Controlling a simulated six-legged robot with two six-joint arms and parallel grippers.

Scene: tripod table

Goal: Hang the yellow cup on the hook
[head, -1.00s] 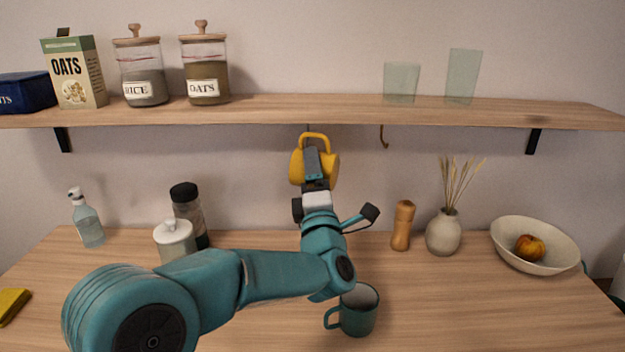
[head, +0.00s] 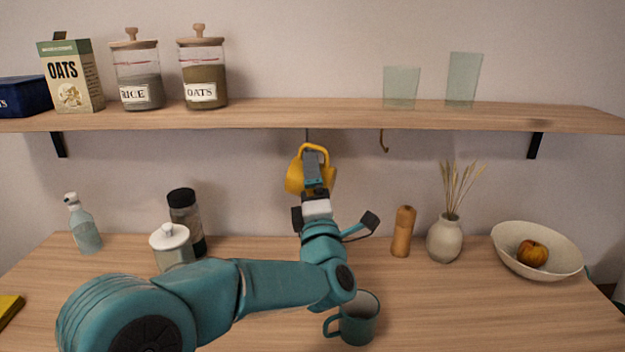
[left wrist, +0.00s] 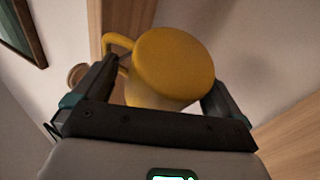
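The yellow cup (head: 295,178) is up off the table, just under the shelf, with its handle uppermost. My left gripper (head: 313,170) is shut on the cup. In the left wrist view the cup (left wrist: 172,70) sits between the two fingers (left wrist: 162,88), its handle by the left finger. A thin hook (head: 307,134) under the shelf shows just above the handle; its lower part is hidden, so I cannot tell whether the handle is on it. A second, brass hook (head: 384,142) to the right is bare. My right gripper is not in view.
The wooden shelf (head: 300,117) carries jars, boxes and two glasses. A teal mug (head: 358,323) stands on the table (head: 440,310) below my left arm. A pepper mill (head: 403,232), a vase (head: 444,240) and a bowl (head: 510,262) stand to the right.

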